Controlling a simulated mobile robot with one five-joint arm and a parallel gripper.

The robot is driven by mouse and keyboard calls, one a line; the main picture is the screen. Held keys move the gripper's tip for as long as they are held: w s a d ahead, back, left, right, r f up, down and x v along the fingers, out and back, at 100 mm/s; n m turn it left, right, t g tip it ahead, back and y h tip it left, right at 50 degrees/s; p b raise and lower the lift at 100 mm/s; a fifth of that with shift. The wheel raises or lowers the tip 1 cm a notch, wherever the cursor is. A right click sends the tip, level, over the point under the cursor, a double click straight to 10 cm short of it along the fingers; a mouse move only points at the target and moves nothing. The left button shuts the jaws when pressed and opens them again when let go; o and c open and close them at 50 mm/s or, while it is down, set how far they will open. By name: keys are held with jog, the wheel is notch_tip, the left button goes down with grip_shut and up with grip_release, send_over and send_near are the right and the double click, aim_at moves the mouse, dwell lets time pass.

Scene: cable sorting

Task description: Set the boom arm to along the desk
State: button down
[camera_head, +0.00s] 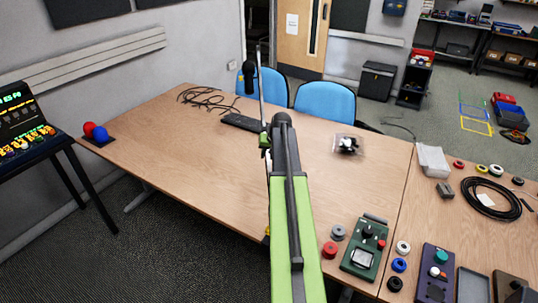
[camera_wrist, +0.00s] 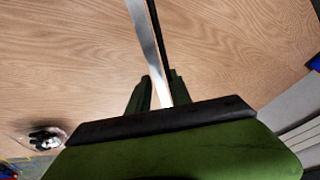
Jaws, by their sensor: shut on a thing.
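The boom arm (camera_head: 259,85) shows in the head view as a thin grey bar rising steeply from my gripper, with a black microphone (camera_head: 248,78) to its left. In the wrist view the boom arm (camera_wrist: 146,38) is a silver bar with a dark strip beside it, running down between the green fingers. My gripper (camera_head: 265,142) is shut on this bar above the desk (camera_head: 190,150); the fingers also show in the wrist view (camera_wrist: 158,90). My green arm hides the lower part of the boom arm and its mount.
A dark flat bar (camera_head: 241,122) and loose black cables (camera_head: 205,98) lie on the desk left of the gripper. A clear bag (camera_head: 347,145) lies to the right. Control boxes (camera_head: 364,248) and coloured rolls fill the near right. Two blue chairs (camera_head: 325,103) stand behind. The desk's left half is mostly clear.

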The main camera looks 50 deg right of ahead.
jog(key=shift+w, duration=0.1)
jog(key=w+a+n+y, duration=0.1)
jog(key=w+a+n, duration=0.2)
jog(key=a, duration=0.7)
jog(key=w+a+n+y, duration=0.2)
jog(key=a+n, duration=0.3)
jog(key=a, duration=0.6)
jog(key=shift+w+n+y, duration=0.3)
jog(key=shift+w+n, duration=0.1)
jog(key=shift+w, duration=0.5)
jog(key=shift+a+f, duration=0.1)
jog(key=shift+a, duration=0.05)
